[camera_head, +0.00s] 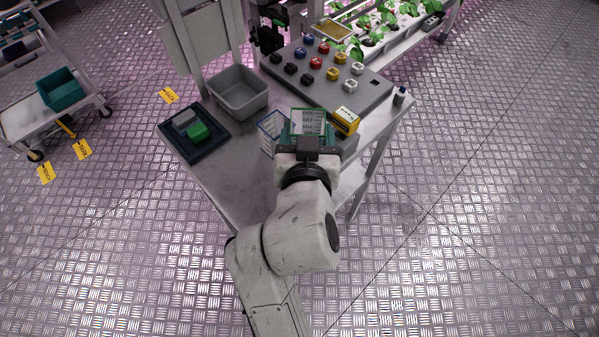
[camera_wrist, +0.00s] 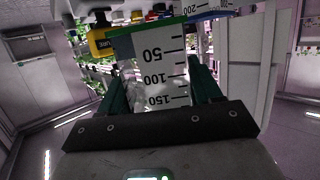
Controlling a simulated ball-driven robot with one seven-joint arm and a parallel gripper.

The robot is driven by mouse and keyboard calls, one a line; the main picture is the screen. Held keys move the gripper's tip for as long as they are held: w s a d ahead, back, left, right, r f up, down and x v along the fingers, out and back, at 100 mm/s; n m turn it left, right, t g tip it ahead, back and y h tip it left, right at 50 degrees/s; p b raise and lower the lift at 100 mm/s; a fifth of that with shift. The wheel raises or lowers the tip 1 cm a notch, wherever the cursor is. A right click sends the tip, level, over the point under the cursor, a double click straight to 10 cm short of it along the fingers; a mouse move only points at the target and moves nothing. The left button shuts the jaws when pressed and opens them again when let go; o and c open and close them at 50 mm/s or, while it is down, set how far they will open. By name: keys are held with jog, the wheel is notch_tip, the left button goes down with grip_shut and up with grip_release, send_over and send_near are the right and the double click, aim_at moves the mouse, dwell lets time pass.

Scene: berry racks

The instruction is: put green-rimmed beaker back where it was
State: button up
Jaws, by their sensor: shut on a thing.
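The green-rimmed beaker (camera_head: 307,119) is a clear vessel with a white scale, held in my gripper (camera_head: 308,133) over the near end of the metal table. In the wrist view the beaker (camera_wrist: 150,65) stands between the two green fingers of my gripper (camera_wrist: 160,85), its green rim at the top and its 50, 100 and 150 marks upside down. A blue-rimmed beaker (camera_head: 271,129) stands just left of it. It also shows behind in the wrist view (camera_wrist: 209,14). The lower part of the green-rimmed beaker is hidden by my gripper in the head view.
A grey bin (camera_head: 239,92), a dark tray (camera_head: 193,133) with green and grey blocks, and a panel of coloured knobs (camera_head: 374,92) share the table.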

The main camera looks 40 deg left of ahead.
jog(key=shift+s+a+r, duration=0.45)
jog(key=shift+s, duration=0.05)
jog(key=shift+s+a+f, duration=0.1)
jog(key=shift+a+f, duration=0.05)
jog(key=shift+f, duration=0.15)
notch_tip(320, 180, down, 9)
jog(key=shift+f, duration=0.1)
jog(key=shift+f+b, duration=0.15)
jog(key=shift+b, duration=0.2)
jog(key=o, duration=1.1)
jog(key=shift+s+r, duration=0.1)
jog(key=shift+r, duration=0.15)
jog(key=v, duration=1.2)
